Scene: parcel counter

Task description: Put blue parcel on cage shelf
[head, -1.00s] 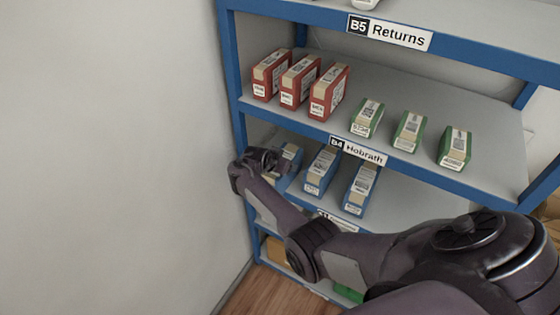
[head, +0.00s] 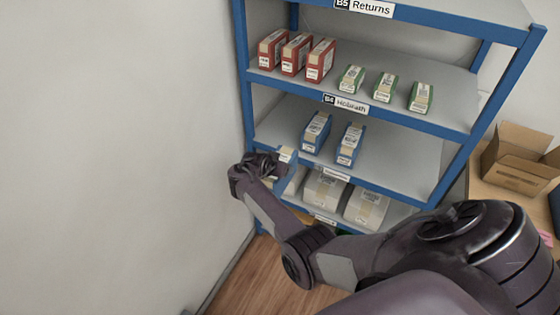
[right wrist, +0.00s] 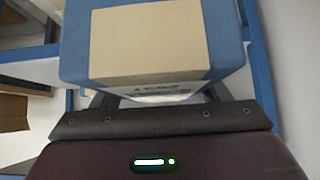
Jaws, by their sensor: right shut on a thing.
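My right gripper (head: 262,166) is shut on a blue parcel (head: 285,172) with a tan band and a white label. The arm reaches in from the right and holds the parcel in front of the left side of the blue-framed rack. In the right wrist view the held parcel (right wrist: 240,42) fills the top middle, its tan face (right wrist: 148,40) towards the camera; its far side is hidden. Two other blue parcels (head: 316,132) (head: 350,144) stand on the shelf below the B4 label. My left gripper is not in view. I cannot make out a cage.
The rack (head: 243,90) also holds red parcels (head: 295,54) and green parcels (head: 384,88) on the shelf above, and pale parcels (head: 322,190) below. A bare wall (head: 110,150) is on the left. An open cardboard box (head: 515,160) stands at the right.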

